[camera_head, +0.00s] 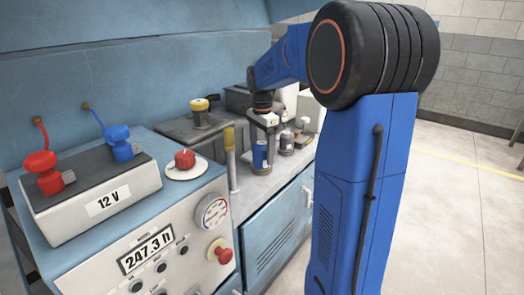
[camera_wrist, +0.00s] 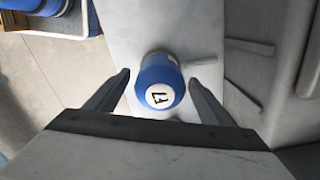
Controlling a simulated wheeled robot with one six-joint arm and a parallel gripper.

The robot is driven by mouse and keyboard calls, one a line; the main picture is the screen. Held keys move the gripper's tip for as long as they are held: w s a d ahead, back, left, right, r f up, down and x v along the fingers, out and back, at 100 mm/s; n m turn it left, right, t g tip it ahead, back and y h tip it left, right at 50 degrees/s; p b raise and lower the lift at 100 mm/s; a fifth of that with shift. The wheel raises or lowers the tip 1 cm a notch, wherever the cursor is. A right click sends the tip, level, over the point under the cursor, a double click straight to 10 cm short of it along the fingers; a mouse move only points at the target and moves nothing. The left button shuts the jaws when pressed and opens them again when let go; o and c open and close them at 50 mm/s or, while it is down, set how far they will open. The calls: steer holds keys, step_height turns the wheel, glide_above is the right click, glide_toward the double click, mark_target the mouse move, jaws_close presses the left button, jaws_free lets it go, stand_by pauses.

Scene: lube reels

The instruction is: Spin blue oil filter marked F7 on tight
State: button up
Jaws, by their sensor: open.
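The blue oil filter marked F7 (camera_wrist: 157,72) stands on a light grey bench, and its round white label with F7 faces the wrist camera. In the head view the blue filter (camera_head: 261,155) shows below my gripper, near the bench's front edge. My gripper (camera_wrist: 159,80) is open, with one dark finger on each side of the filter. A gap shows between each finger and the filter in the wrist view. In the head view my gripper (camera_head: 262,135) points down over the filter, and its body hides the filter's top.
Grey bottles (camera_head: 286,141) stand close to the right of the filter. A yellow-topped cylinder (camera_head: 230,158) stands to its left. A yellow-and-black item (camera_head: 203,110) sits on a dark block behind.

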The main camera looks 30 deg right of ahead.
steer(key=shift+c, duration=0.3)
steer(key=c, duration=1.3)
steer(key=m, duration=0.3)
steer(key=shift+m, duration=1.1)
steer(key=shift+m, duration=1.1)
steer(key=m, duration=0.2)
steer(key=shift+m, duration=0.4)
